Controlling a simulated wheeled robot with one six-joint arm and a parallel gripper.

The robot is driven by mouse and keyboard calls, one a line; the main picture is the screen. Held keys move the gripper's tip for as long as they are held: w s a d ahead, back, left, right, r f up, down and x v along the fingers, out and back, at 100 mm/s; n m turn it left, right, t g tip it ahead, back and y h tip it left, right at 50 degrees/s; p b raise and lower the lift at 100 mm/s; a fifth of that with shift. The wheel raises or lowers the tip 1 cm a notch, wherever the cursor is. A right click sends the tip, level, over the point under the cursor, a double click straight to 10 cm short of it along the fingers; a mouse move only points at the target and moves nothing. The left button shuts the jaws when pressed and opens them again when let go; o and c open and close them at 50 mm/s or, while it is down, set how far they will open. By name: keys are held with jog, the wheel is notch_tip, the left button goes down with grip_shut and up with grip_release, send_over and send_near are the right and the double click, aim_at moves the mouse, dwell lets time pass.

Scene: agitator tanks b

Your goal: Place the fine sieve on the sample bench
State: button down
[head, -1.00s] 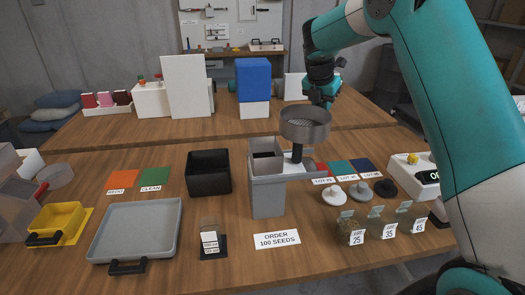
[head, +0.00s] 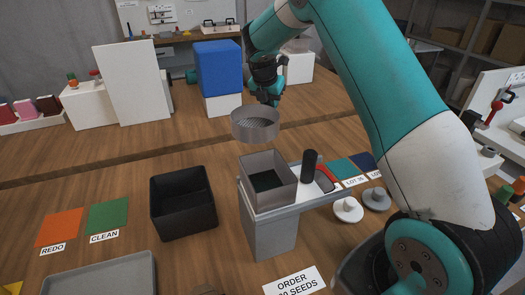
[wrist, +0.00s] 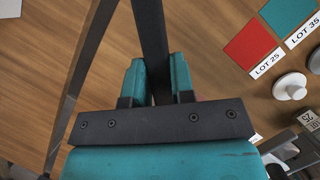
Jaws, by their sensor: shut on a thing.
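The fine sieve, a round grey pan with a mesh floor (head: 255,123), hangs level in the air, behind and above the square grey box on the stand. My gripper (head: 270,97) is at the sieve's far right side in the head view. In the wrist view my gripper (wrist: 155,88) has its teal fingers closed on a dark bar (wrist: 150,30), which looks like the sieve's handle. The pan itself is not clearly seen there. No surface is marked as the sample bench; I cannot tell which wooden top it is.
An open grey box (head: 268,180) sits on a grey stand (head: 268,235), with a black post (head: 309,166) beside it. A black bin (head: 183,202) is to the left. A blue box (head: 218,68) and white panel (head: 133,84) stand behind. Bare wood lies left of the sieve.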

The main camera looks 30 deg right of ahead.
notch_tip(320, 180, down, 16)
jog(key=p, duration=0.3)
jog(key=c, duration=1)
grip_release()
jog(key=shift+f, duration=0.15)
